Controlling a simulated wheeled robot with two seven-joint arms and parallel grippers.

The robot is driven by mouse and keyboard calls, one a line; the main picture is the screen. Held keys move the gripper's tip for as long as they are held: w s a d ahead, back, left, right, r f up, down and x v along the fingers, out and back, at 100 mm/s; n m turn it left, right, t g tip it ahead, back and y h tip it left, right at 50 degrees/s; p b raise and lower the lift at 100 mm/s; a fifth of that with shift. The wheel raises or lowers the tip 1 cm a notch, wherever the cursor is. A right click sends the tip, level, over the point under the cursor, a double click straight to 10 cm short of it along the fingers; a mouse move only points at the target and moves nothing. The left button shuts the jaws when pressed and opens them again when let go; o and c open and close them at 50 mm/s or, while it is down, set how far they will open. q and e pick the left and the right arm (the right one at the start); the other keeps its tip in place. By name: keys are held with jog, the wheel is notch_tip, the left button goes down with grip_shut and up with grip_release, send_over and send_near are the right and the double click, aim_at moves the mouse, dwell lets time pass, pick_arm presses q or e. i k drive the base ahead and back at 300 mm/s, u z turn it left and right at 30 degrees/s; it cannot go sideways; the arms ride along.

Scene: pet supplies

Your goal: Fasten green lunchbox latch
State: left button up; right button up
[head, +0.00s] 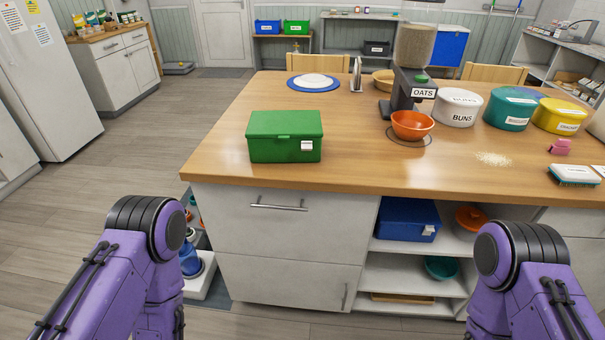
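A green lunchbox (285,137) sits on the wooden counter (240,172), near its left front part. Its lid is down. A white latch (306,145) shows on its front face, right of the middle; whether it is fastened is too small to tell. My purple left arm comes in at the lower left and my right arm at the lower right. Both are below and in front of the counter, apart from the lunchbox. Neither gripper is in the picture.
An orange bowl (412,124) stands under the oats dispenser (409,88). Labelled tubs, including a white one (458,107), stand to the right. A brush (573,175) lies near the right edge. The counter around the lunchbox is clear. A blue box (406,219) sits on a shelf below.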

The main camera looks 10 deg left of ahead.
aim_at(305, 146)
jog(key=k, duration=0.85)
jog(key=z, duration=0.6)
jog(key=i, duration=1.35)
jog(key=u, duration=0.6)
